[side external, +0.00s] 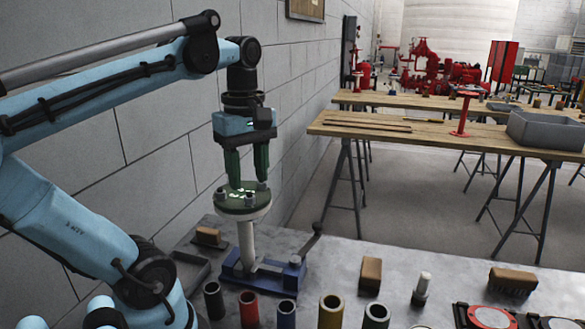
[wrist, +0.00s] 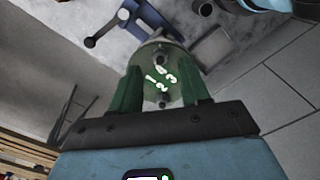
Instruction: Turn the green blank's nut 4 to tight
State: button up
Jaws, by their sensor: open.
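The green blank (side external: 232,207) is a round disc with several nuts. It lies on the flange of a pale upright pipe (side external: 246,245), which stands in a blue vise (side external: 262,279). In the wrist view the green blank (wrist: 150,58) carries white painted numbers, with the 4 toward the top; one nut (wrist: 162,104) shows low between the fingers. Which nut is nut 4 is not certain. My gripper (side external: 248,183) is open, pointing down just above the blank. In the wrist view its green fingers (wrist: 161,88) stand apart over the disc and hide its sides.
Colored cylinders stand along the bench front, including a red one (side external: 249,309) and a yellow one (side external: 331,311). A brown block (side external: 371,275) and a bolt (side external: 422,288) stand to the right. The block wall (side external: 155,150) is close behind my gripper.

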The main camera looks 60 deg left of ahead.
aim_at(250, 196)
jog(key=shift+f, duration=1.75)
grip_shut()
